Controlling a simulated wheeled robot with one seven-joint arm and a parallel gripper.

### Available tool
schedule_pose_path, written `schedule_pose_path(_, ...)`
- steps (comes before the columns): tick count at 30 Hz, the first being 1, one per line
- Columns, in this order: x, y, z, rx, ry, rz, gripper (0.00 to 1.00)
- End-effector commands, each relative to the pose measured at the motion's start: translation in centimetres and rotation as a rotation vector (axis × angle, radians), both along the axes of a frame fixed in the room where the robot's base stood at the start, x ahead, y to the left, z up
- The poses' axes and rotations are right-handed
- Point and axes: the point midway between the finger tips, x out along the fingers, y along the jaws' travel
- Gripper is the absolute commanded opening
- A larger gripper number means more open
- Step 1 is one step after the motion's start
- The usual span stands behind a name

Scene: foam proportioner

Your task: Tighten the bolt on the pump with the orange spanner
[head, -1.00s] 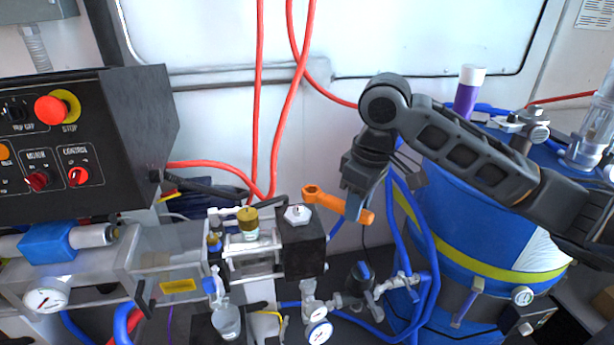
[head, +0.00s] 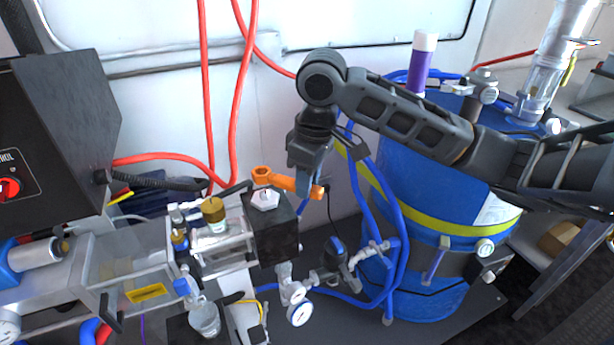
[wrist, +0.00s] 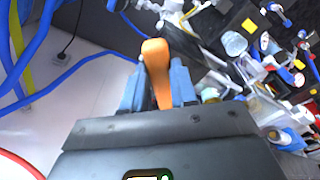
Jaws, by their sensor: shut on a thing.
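The orange spanner (head: 279,181) is held by its handle in my gripper (head: 308,188), with its ring end pointing left. The white hex bolt (head: 265,199) sits on top of the black block of the pump (head: 272,232). The spanner's ring appears just above the bolt in the head view and is not around it; the exact height gap is hard to tell. I cannot make out the bolt there.
A brass cap (head: 213,209) and clear cylinder stand left of the bolt. A pressure gauge (head: 299,314) and valves are below the pump block. A blue drum (head: 405,185) with blue hoses is at right. Red hoses (head: 207,100) hang behind the pump. A black control box (head: 65,130) stands at left.

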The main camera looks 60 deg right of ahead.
Motion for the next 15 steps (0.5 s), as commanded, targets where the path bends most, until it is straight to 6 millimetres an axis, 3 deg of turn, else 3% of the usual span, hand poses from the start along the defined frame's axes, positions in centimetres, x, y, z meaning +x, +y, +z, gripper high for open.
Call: schedule_pose_path(15, 0.0, 0.0, -2.6, -0.001, 0.000, 0.000, 0.00)
